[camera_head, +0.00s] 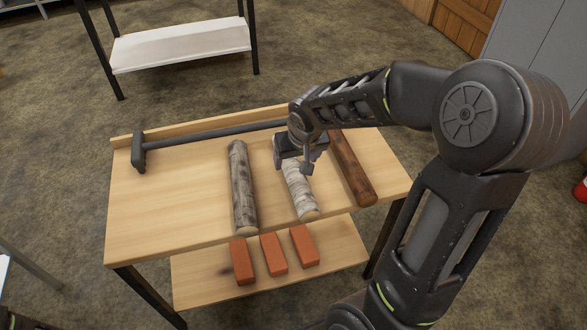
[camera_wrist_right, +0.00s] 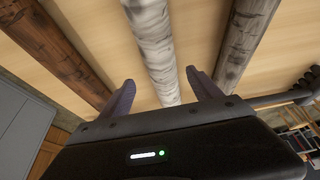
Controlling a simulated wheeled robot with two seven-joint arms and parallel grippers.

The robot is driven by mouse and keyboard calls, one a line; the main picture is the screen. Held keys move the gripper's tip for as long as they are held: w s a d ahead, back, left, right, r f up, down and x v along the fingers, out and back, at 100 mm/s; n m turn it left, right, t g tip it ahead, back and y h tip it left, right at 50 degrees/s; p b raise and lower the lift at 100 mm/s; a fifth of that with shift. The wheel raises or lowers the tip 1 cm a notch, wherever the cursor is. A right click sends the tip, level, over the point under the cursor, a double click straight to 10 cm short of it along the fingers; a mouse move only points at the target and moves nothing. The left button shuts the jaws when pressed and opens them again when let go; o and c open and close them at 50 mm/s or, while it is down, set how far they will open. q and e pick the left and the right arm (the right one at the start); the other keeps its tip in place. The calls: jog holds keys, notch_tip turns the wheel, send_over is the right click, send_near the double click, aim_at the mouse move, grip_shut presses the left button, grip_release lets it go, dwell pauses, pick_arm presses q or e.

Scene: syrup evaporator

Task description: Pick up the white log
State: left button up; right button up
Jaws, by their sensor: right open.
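The white log (camera_head: 302,202) with pale birch-like bark lies lengthwise on the wooden table top (camera_head: 190,220), between two other logs. My right gripper (camera_head: 301,165) is over its far part and hides some of it. In the right wrist view the white log (camera_wrist_right: 150,45) runs between the two open fingers (camera_wrist_right: 160,90), one finger to each side. The gripper is empty; I cannot tell how high the fingers are above the log. My left gripper is out of view.
A grey-barked log (camera_head: 242,188) lies left of the white log, and a brown log (camera_head: 351,168) lies right. A long-handled hammer (camera_head: 205,134) lies along the table's back edge. Orange bricks (camera_head: 274,254) sit on the shelf below. The table's left part is clear.

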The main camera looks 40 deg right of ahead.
aim_at(295, 166)
jog(key=b+x, duration=0.1)
jog(key=x, duration=0.4)
jog(key=shift+s+a+f, duration=0.15)
jog(key=shift+f, duration=0.1)
dwell(0.3)
grip_shut()
dwell(0.7)
